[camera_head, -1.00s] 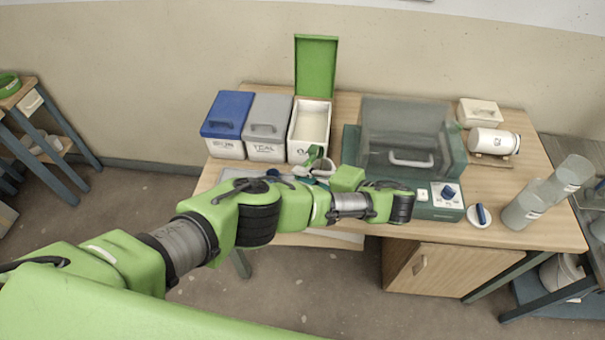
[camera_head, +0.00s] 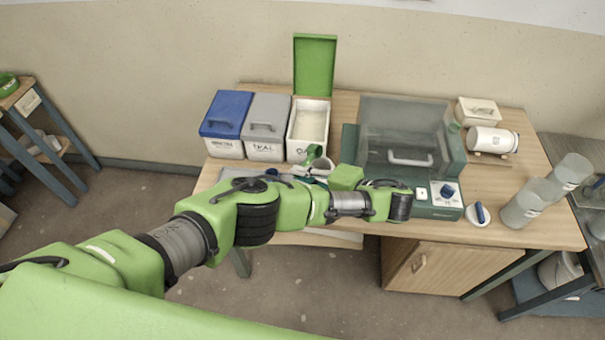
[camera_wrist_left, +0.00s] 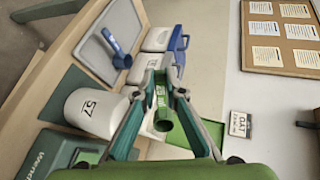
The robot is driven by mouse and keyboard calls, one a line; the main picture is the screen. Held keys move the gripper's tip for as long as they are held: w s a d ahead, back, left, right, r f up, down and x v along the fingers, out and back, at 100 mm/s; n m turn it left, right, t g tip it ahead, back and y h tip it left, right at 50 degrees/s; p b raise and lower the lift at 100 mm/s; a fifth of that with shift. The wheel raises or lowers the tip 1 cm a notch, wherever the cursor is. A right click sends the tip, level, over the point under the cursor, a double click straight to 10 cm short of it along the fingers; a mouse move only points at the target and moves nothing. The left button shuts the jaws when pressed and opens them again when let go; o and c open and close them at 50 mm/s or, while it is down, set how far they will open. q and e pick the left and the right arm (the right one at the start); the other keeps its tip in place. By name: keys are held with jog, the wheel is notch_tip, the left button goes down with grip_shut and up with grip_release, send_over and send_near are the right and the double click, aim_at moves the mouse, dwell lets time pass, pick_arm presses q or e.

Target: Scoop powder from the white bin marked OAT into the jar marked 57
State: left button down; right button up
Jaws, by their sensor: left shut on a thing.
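The white OAT bin (camera_head: 301,149) stands on the table in the head view, its green lid (camera_head: 315,65) raised. Pale powder (camera_head: 312,122) shows inside. The white jar marked 57 (camera_wrist_left: 92,113) stands left of my fingers in the left wrist view; my arm mostly hides it in the head view. My left gripper (camera_wrist_left: 160,95) is shut on a green scoop (camera_wrist_left: 163,108). The scoop's cup also shows in the head view (camera_head: 314,152), just in front of the OAT bin. I cannot tell whether it holds powder. My right gripper is out of view.
Bins with a grey lid (camera_head: 267,115) and a blue lid (camera_head: 226,113) stand left of the OAT bin. A dark green machine with a clear cover (camera_head: 403,135) stands to the right. A blue scoop (camera_wrist_left: 115,47) lies on a grey tray (camera_wrist_left: 95,57).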

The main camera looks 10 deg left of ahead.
aim_at(303, 163)
pick_arm(q)
notch_tip(303, 163, up, 5)
jog(key=g+h+p, duration=0.2)
jog(key=h, duration=0.2)
jog(key=g+h+p, duration=0.1)
jog(key=g+h, duration=0.1)
jog(key=h, duration=0.2)
jog(key=g+h+p, duration=0.1)
jog(key=h+p, duration=0.1)
jog(key=h, duration=0.2)
jog(key=shift+g+h+p, duration=0.3)
jog(key=shift+g, duration=0.1)
